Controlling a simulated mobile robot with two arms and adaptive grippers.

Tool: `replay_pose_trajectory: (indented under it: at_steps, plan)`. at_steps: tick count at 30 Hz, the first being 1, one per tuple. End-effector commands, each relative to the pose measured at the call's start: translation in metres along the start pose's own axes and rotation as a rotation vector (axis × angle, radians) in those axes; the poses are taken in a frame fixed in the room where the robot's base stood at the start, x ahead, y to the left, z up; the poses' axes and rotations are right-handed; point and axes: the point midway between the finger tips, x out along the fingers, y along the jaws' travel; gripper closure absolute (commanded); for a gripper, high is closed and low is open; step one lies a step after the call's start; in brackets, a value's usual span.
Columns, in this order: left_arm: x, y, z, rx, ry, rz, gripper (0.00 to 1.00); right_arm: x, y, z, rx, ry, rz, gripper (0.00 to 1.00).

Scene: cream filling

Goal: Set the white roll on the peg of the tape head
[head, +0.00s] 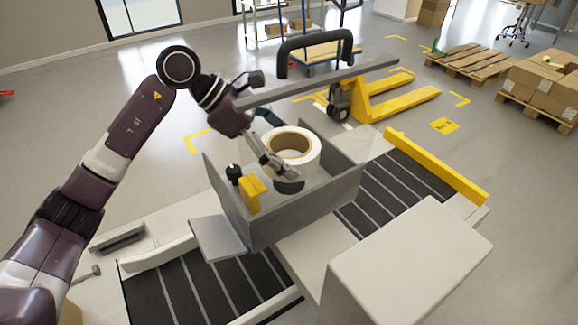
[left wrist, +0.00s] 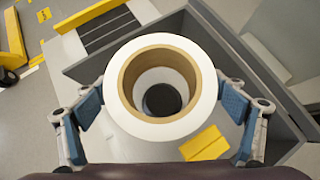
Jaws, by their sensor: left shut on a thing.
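The white roll (head: 311,148) with its brown cardboard core is in my left gripper (head: 282,147), one finger on each side of it. The roll hangs level over the grey open-topped tape head (head: 313,212). A dark round peg (head: 288,187) shows just below the roll, partly hidden by it. I cannot tell whether the roll touches the peg. My right gripper is not in view.
A yellow block (head: 252,192) and a black knob (head: 234,172) are at the tape head's left side. A pale box-shaped cover (head: 410,260) stands front right.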

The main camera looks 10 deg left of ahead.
Motion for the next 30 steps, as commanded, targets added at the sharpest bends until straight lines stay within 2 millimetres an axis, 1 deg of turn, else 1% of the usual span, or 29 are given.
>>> replay_pose_trajectory:
  at_steps: [1,4,8,15,22,26,27,29,30]
  plan:
    - [0.004,-0.001,-0.005,0.000,0.000,-0.001,0.46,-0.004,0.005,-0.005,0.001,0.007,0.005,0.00]
    - [0.013,0.000,-0.013,0.000,-0.002,0.000,0.46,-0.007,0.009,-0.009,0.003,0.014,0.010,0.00]
    - [0.019,0.000,-0.019,0.000,-0.001,0.000,0.46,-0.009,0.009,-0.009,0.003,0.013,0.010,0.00]
    - [0.041,0.000,-0.041,0.000,-0.001,0.001,0.46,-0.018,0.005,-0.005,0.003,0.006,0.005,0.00]
    - [0.044,0.001,-0.044,0.002,-0.002,0.003,0.46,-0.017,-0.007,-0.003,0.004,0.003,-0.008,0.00]
    - [0.045,0.001,-0.045,0.002,-0.001,0.002,0.46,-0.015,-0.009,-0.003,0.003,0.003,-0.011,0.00]
    - [0.045,0.000,-0.046,0.001,0.001,0.001,0.08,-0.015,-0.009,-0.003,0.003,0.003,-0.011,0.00]
    - [0.045,0.000,-0.046,0.001,0.001,0.001,0.02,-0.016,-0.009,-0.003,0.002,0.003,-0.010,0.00]
    - [0.045,0.000,-0.046,0.001,0.001,0.001,0.00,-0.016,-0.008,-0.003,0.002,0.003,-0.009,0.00]
